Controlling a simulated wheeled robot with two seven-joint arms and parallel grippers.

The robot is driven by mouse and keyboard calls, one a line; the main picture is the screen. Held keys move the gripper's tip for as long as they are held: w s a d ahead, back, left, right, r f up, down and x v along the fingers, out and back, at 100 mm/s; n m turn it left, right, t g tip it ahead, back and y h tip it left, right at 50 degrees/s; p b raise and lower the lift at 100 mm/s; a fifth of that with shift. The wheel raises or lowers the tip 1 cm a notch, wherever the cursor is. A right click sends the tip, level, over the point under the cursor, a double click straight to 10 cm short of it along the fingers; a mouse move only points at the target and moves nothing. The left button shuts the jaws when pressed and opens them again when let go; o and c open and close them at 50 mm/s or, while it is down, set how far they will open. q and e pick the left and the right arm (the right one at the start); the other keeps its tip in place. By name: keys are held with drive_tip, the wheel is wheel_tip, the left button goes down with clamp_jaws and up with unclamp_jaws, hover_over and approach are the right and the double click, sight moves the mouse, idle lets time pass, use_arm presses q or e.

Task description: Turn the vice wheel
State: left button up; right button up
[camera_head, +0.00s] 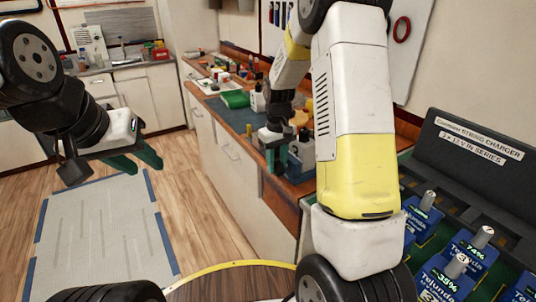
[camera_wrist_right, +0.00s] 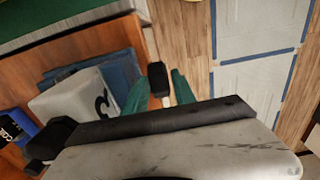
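A blue and grey vice-like block (camera_head: 300,162) sits at the front edge of the workbench, and the right wrist view shows its blue part (camera_wrist_right: 122,70) and grey body (camera_wrist_right: 72,95). My right gripper (camera_head: 271,158) is beside it at the bench edge. In the right wrist view, a black knob (camera_wrist_right: 158,78) on a pale stem shows between the green fingers of my right gripper (camera_wrist_right: 158,92), with gaps at both sides. I cannot tell whether this knob belongs to the vice wheel; no full wheel rim shows. My left gripper (camera_head: 134,160) is open and empty over the floor.
The wooden workbench (camera_head: 285,188) carries a green item (camera_head: 235,99), bottles and small parts behind my right gripper. A black charger (camera_head: 475,150) with blue batteries stands at the right. A taped grey mat (camera_head: 100,235) lies on the open floor at left.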

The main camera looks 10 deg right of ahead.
sight(278, 163)
clamp_jaws()
drive_tip(key=shift+s+t, duration=0.1)
drive_tip(key=shift+t, duration=0.3)
drive_tip(key=shift+o, duration=2.1)
unclamp_jaws()
drive_tip(key=shift+r, duration=0.1)
drive_tip(key=r, duration=0.7)
drive_tip(key=shift+s+d+r, duration=0.1)
drive_tip(key=shift+s+r, duration=0.15)
drive_tip(key=shift+r, duration=0.1)
